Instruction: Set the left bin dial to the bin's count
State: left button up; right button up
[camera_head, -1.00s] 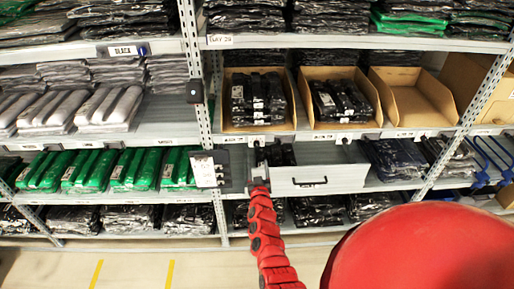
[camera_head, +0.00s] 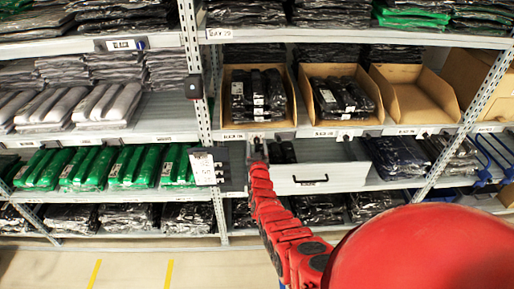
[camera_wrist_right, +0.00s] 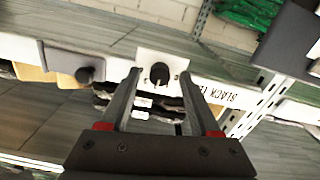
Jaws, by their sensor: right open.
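The left cardboard bin (camera_head: 228,125) stands on the middle shelf in the head view, with several black-wrapped packs in it. Below its front, at the shelf edge, my right gripper (camera_head: 257,150) points up at the shelf front. In the right wrist view a black round dial (camera_wrist_right: 160,75) sits on a white plate. My right gripper (camera_wrist_right: 160,80) is open, its two fingers on either side of the dial, seemingly apart from it. The dial's setting cannot be read clearly. My left gripper is not in view.
Another dark knob (camera_wrist_right: 85,75) sits left of the dial in the wrist view. A middle bin (camera_head: 310,122) holds black packs and the right bin (camera_head: 410,80) is empty. An open grey drawer (camera_head: 322,180) juts out below, close to my right arm.

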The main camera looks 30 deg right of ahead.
grip_shut()
dwell(0.4)
jog(key=shift+m, duration=0.3)
jog(key=m+b, duration=0.2)
jog(key=m, duration=0.1)
jog(key=shift+f, duration=0.1)
jog(key=shift+m+b, duration=0.85)
jog(key=shift+m, duration=1.25)
jog(key=shift+r, duration=0.2)
